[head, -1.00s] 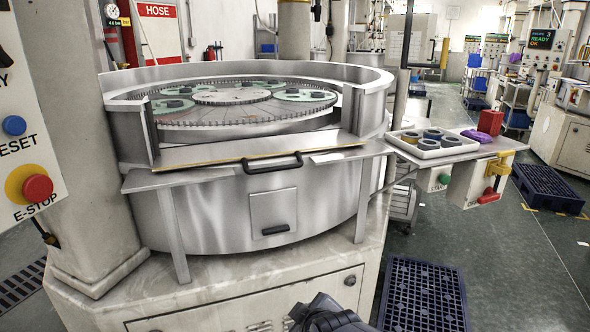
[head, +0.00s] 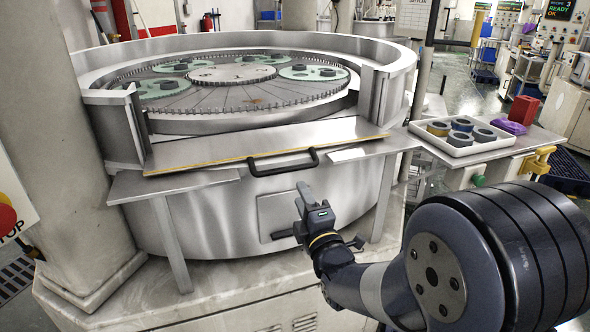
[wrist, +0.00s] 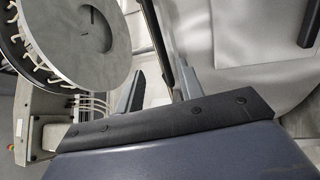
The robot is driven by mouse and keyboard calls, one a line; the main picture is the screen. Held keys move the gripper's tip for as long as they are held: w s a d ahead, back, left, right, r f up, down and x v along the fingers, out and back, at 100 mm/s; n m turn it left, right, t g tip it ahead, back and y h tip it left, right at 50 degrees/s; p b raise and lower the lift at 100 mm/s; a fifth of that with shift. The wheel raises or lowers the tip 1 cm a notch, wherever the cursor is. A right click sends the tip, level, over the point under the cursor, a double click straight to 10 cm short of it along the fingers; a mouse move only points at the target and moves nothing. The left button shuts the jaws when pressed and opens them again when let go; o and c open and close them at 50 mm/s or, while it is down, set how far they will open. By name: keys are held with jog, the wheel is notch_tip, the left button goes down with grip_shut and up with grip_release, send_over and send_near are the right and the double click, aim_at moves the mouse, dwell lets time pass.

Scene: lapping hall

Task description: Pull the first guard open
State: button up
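The guard (head: 205,151) is a flat metal panel with a yellow front edge, lying across the front opening of the round lapping machine. Its black bar handle (head: 284,169) sticks out at the front edge. My gripper (head: 302,195) is below and slightly right of this handle, in front of the drum, and apart from the handle as far as I can tell. In the wrist view my gripper (wrist: 162,72) has its two fingers spread with nothing clearly held between them. Part of the small hatch is hidden behind my gripper in the head view.
The small hatch (head: 276,212) on the drum has its own black handle (head: 283,235). A side shelf at right carries a white tray (head: 447,143) of rings, a purple item (head: 510,126) and a red block (head: 523,109). A pale column (head: 62,160) stands at left.

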aim_at(289, 171)
jog(key=p+x, duration=0.1)
jog(key=x, duration=0.8)
jog(key=shift+p, duration=0.4)
grip_shut()
